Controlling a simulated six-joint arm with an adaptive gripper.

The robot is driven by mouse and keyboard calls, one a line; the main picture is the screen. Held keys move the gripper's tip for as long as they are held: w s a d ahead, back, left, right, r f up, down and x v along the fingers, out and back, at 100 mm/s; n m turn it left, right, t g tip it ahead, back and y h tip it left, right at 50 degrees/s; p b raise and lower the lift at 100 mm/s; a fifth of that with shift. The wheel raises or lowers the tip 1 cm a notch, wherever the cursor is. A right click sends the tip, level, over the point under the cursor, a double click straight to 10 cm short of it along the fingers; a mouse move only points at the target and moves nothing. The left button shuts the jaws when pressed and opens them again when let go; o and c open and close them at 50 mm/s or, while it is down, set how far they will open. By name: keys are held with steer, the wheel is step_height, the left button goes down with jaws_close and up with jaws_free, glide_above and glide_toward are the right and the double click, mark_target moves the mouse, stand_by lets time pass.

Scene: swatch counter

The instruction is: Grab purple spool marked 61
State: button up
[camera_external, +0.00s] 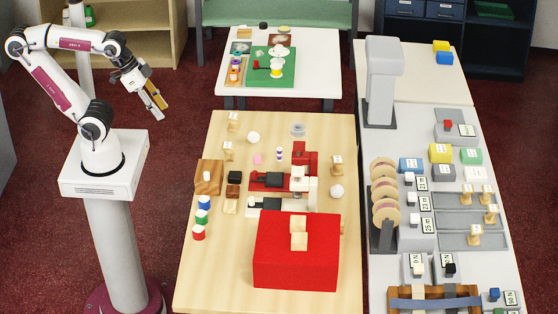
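My gripper (159,102) hangs in the air at the upper left, to the left of the wooden table and apart from every spool. Its fingers are too small to show whether they are open or shut. I cannot make out a purple spool marked 61. Small purple and orange round pieces (236,66) stand at the left of the far white table, but no number is readable on them. Several pale wooden spool-like pieces, such as one (337,165) on the wooden table, carry labels too small to read.
The wooden table (205,285) holds a red block (295,265), a red and white machine (300,180) and striped spools (203,208). The grey counter (475,110) at right holds grey trays (460,215), a disc rack (383,215) and number cards. A green mat (285,55) lies on the far table.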

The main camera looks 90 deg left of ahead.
steer(key=w+a+f+t+y, duration=0.15)
steer(key=w+a, duration=0.25)
steer(key=w, duration=0.4)
steer(key=w+a+f+m+t, duration=0.1)
steer(key=w+a+f, duration=0.2)
steer(key=w+a, duration=0.35)
steer(key=w+a+f+t+y, duration=0.1)
steer(key=w+a+f, duration=0.2)
steer(key=w, duration=0.6)
steer(key=w+a+f+m+t+h, duration=0.1)
steer(key=w+a+f+t+h, duration=0.15)
steer(key=w+f, duration=0.5)
steer(key=t+h, duration=0.1)
steer(key=h, duration=0.1)
glide_toward(279, 154)
steer(key=shift+w+a+r, duration=0.15)
steer(key=shift+w+a, duration=0.2)
steer(key=shift+w, duration=0.2)
steer(key=shift+w+a+r, duration=0.1)
steer(key=shift+w+a, duration=0.25)
steer(key=shift+w, duration=0.2)
steer(key=shift+s+d+f+t+h, duration=0.15)
steer(key=shift+f+t+h, duration=0.1)
steer(key=shift+f, duration=0.15)
steer(key=shift+s+a+f+t+h, duration=0.15)
steer(key=shift+f+t, duration=0.1)
steer(key=shift+f, duration=0.15)
steer(key=shift+d, duration=0.15)
steer(key=shift+x, duration=1.35)
